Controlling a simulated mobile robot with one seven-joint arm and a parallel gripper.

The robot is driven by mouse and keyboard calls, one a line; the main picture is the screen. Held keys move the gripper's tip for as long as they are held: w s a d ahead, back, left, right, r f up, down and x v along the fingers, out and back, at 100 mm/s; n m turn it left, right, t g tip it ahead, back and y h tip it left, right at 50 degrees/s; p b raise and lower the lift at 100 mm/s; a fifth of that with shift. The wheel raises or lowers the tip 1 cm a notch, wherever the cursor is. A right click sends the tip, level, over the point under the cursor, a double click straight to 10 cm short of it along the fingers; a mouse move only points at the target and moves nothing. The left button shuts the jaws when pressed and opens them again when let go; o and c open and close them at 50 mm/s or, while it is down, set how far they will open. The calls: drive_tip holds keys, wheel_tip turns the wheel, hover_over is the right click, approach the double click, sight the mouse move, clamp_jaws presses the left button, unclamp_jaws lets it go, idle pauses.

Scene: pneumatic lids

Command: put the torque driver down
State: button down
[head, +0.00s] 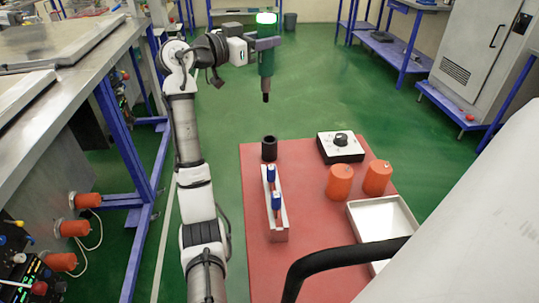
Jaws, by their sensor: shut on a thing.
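The torque driver (266,64) is an upright dark green tool with a bright green lit top and a black tip pointing down. My gripper (265,42) is shut on its upper part and holds it in the air, with the green floor behind it. A black cylindrical holder (269,149) stands at the far left of the red tabletop (318,265). In the picture the driver's tip is above this holder and apart from it. The holder's inside is too small to make out.
A pale rack (278,222) with two blue-topped pieces stands just nearer than the holder. A black-and-white knob box (340,146), two orange cylinders (340,181) and a white tray (384,218) are to the right. A metal bench (50,85) borders the left.

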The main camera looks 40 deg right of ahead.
drive_tip(key=shift+s+d+r, duration=0.2)
drive_tip(key=shift+s+r, duration=0.2)
drive_tip(key=shift+r, duration=0.15)
drive_tip(key=shift+s+f, duration=0.1)
drive_tip(key=shift+f, duration=0.15)
wheel_tip(320, 180, down, 19)
drive_tip(key=p, duration=0.3)
drive_tip(key=shift+f, duration=0.2)
drive_tip(key=c, duration=1)
unclamp_jaws()
drive_tip(key=shift+o, duration=0.2)
drive_tip(key=w+a+b, duration=0.1)
drive_tip(key=a+b, duration=0.2)
drive_tip(key=a, duration=0.9)
